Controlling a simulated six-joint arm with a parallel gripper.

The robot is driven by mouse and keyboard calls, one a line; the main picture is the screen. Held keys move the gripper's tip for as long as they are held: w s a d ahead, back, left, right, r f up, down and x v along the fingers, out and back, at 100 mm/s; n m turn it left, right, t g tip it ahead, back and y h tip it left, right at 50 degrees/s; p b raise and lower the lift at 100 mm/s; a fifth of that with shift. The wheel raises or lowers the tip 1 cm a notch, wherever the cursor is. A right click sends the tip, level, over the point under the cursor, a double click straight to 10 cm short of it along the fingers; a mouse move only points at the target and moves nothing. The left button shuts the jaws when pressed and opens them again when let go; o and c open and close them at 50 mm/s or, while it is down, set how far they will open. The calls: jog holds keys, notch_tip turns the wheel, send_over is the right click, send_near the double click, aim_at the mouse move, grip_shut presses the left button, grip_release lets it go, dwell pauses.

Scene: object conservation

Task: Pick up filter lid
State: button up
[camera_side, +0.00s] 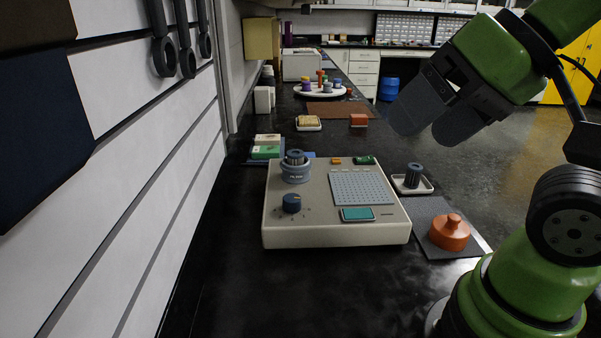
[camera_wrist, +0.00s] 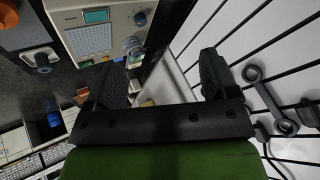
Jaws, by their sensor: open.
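An orange round lid with a knob (camera_side: 449,233), which looks like the filter lid, sits on a dark grey mat (camera_side: 428,206) right of the beige machine (camera_side: 310,225). Part of an orange thing, likely this lid, shows at the wrist view's left edge (camera_wrist: 7,17). A blue-grey round housing (camera_side: 295,173) on the machine holds a dark ribbed piece (camera_side: 294,157); its label is too small to read surely. My gripper (camera_side: 424,130) is open and empty, high above the bench and apart from the lid. Its two fingers also show in the wrist view (camera_wrist: 160,68).
A dark ribbed cylinder (camera_side: 413,175) stands on a small white tray (camera_side: 399,184) behind the lid. The machine has a blue knob (camera_side: 291,204) and a teal screen (camera_side: 357,214). A wall with hanging wrenches (camera_side: 186,58) is at left. The front bench is clear.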

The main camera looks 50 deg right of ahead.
jog(key=o, duration=0.3)
jog(key=w+d+f+m+g+h, duration=0.3)
jog(key=w+d+f+m, duration=0.15)
jog(key=d+m, duration=0.45)
jog(key=m+g, duration=0.4)
jog(key=m, duration=1.2)
send_over(452, 221)
jog(key=shift+y, duration=0.4)
jog(key=f, duration=1.5)
jog(key=shift+w+d+f, duration=0.25)
jog(key=shift+d, duration=0.15)
jog(key=shift+m, duration=0.3)
jog(key=f, duration=0.4)
jog(key=shift+s+d+f, duration=0.1)
jog(key=shift+s, duration=0.15)
jog(key=shift+w+d+f, duration=0.1)
jog(key=shift+f, duration=3.05)
